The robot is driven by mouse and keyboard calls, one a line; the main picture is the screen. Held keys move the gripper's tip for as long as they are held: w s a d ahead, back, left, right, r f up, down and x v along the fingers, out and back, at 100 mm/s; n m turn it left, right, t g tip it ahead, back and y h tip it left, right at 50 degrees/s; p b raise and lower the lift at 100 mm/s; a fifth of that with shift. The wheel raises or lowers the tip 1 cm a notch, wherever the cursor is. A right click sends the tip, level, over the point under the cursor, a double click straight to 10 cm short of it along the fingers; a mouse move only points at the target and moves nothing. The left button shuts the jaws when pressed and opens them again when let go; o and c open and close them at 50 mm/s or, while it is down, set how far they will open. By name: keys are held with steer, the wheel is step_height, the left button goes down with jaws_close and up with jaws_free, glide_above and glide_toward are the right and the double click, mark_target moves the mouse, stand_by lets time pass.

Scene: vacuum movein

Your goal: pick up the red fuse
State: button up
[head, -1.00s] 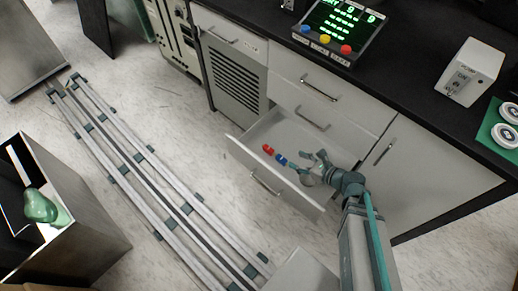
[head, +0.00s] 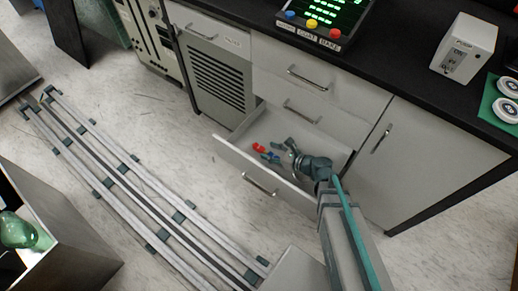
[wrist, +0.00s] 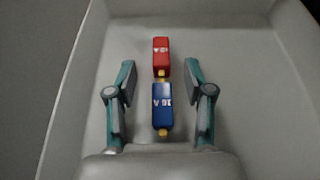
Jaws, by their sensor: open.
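The red fuse (head: 258,147) lies in the open drawer (head: 236,160). In the wrist view the red fuse (wrist: 161,57) lies just beyond the blue fuse (wrist: 163,105), end to end with it. The blue fuse also shows in the head view (head: 271,158), partly behind my gripper. My gripper (head: 276,149) is open above the drawer. In the wrist view its fingers (wrist: 161,75) stand left and right of the fuses, with clear gaps. The blue fuse lies between the fingers, and the red fuse is at and past the fingertips. Neither fuse is held.
The drawer's walls surround the fuses, and the rest of its floor is bare. Closed drawers (head: 303,77) and a black counter (head: 400,80) stand above and behind. A control panel (head: 325,18) and a white box (head: 465,48) are on the counter. Rails (head: 130,190) run along the floor at left.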

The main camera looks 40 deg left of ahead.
mark_target(261, 148)
steer(key=x, duration=0.4)
steer(key=shift+w+f+b, duration=0.1)
steer(key=shift+b, duration=0.2)
jaws_close()
